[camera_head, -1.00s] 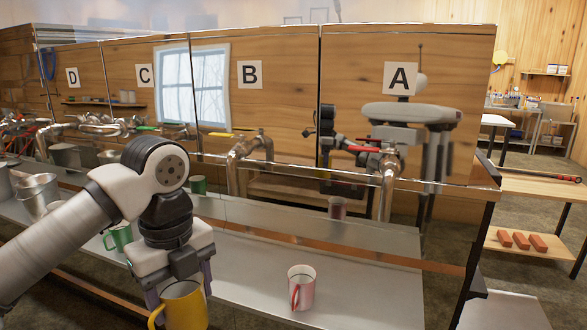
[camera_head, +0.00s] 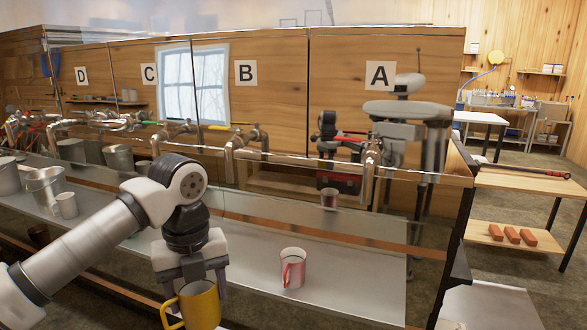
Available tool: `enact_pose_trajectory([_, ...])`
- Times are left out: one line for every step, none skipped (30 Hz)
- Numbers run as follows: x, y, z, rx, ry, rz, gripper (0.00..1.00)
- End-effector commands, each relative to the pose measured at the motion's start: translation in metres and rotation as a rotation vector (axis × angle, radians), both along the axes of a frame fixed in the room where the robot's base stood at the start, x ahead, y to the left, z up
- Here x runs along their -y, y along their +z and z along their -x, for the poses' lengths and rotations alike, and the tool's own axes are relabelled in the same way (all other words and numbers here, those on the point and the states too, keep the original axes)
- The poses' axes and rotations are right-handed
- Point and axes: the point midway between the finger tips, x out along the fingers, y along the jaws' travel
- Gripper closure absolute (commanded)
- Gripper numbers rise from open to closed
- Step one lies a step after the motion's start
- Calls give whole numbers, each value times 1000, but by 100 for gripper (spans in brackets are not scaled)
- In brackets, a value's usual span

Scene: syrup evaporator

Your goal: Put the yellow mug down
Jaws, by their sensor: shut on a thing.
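The yellow mug (camera_head: 201,306) is at the bottom of the picture, roughly upright, with its handle to the left. My gripper (camera_head: 196,284) points down and is shut on it, with one finger at each side of its upper part. The mug shows in front of the metal shelf's (camera_head: 350,285) near edge; its base is close to the picture's bottom, and no surface shows touching it. A red and white mug (camera_head: 293,268) stands on the shelf to the right of my gripper.
The shelf right of the red and white mug is bare. Metal pails (camera_head: 45,188) and a white mug (camera_head: 67,205) stand at the left. Pipes with taps (camera_head: 368,175) line the wall panels behind. A wooden side table (camera_head: 530,182) with bricks (camera_head: 512,235) below is at the right.

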Motion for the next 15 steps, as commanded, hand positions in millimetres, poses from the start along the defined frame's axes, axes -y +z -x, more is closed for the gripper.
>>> enact_pose_trajectory([3, -9, -9, -3, -76, 1, 63])
enact_pose_trajectory([4, -15, -15, -3, -125, 3, 63])
enact_pose_trajectory([6, -24, -23, -2, -197, 2, 63])
enact_pose_trajectory([8, -30, -28, -4, -251, 2, 63])
enact_pose_trajectory([9, -37, -34, -3, -307, 3, 63])
enact_pose_trajectory([11, -46, -42, -3, -382, 3, 63])
enact_pose_trajectory([13, -53, -47, -4, -439, 3, 63])
enact_pose_trajectory([16, -61, -53, -2, -497, 2, 63])
enact_pose_trajectory([18, -70, -60, -3, -572, 3, 63])
enact_pose_trajectory([20, -78, -65, -2, -629, 3, 63])
enact_pose_trajectory([22, -86, -70, -3, -687, 4, 63])
enact_pose_trajectory([25, -96, -77, -3, -763, 3, 63])
enact_pose_trajectory([28, -104, -81, -3, -820, 4, 63])
enact_pose_trajectory([30, -112, -86, -3, -880, 4, 63])
enact_pose_trajectory([34, -123, -92, -2, -955, 5, 63])
